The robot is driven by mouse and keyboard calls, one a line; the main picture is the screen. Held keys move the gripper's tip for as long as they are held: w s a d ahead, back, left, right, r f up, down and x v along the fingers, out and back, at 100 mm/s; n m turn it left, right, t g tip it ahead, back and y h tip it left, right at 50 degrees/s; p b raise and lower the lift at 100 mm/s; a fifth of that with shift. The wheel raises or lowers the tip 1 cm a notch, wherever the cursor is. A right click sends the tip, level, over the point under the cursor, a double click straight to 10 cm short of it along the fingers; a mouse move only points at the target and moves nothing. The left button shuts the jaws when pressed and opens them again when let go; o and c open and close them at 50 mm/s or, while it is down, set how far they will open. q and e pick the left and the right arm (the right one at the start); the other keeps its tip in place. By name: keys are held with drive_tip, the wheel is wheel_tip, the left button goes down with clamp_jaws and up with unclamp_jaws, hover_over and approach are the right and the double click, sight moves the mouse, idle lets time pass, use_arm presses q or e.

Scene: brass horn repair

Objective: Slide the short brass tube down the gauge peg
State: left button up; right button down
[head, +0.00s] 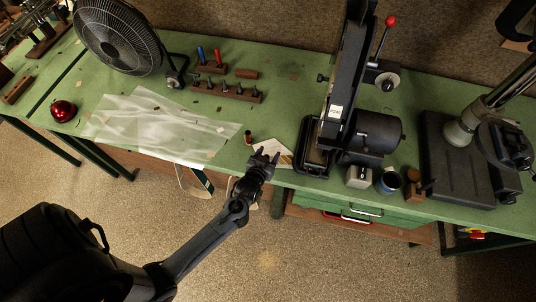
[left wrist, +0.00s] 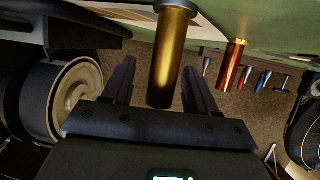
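A short brass tube (left wrist: 170,58) with a pale rim at its table end shows in the left wrist view, between the two fingers of my left gripper (left wrist: 160,88). The fingers are open, with a clear gap on the tube's left and a narrow one on its right. In the head view my left gripper (head: 266,156) is at the table's front edge, over a white sheet. A reddish peg-like piece (left wrist: 230,66) with a brass-coloured base stands beside the tube; it also shows in the head view (head: 248,137). I cannot tell whether it is the gauge peg. My right gripper is out of view.
A black belt machine (head: 341,110) stands close right of my left gripper. The white sheet (head: 283,152) lies under it. A clear plastic sheet (head: 160,125) lies to the left. Tool racks (head: 226,91) and a fan (head: 118,38) are behind.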

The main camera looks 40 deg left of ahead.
use_arm(q)
drive_tip(key=v, duration=1.1)
drive_tip(key=shift+w, duration=0.1)
drive_tip(key=s+d+r+m+g+h, duration=0.2)
drive_tip(key=d+r+m+h, duration=0.15)
drive_tip(key=r, duration=0.25)
drive_tip(key=s+d+m+g+h, duration=0.1)
drive_tip(key=s+d+m+g, duration=0.15)
drive_tip(key=s+g, duration=0.6)
wheel_tip(320, 180, up, 15)
drive_tip(key=s+t+p, duration=0.1)
drive_tip(key=s+p, duration=0.1)
drive_tip(key=p, duration=1.2)
drive_tip(key=shift+s+p, duration=0.35)
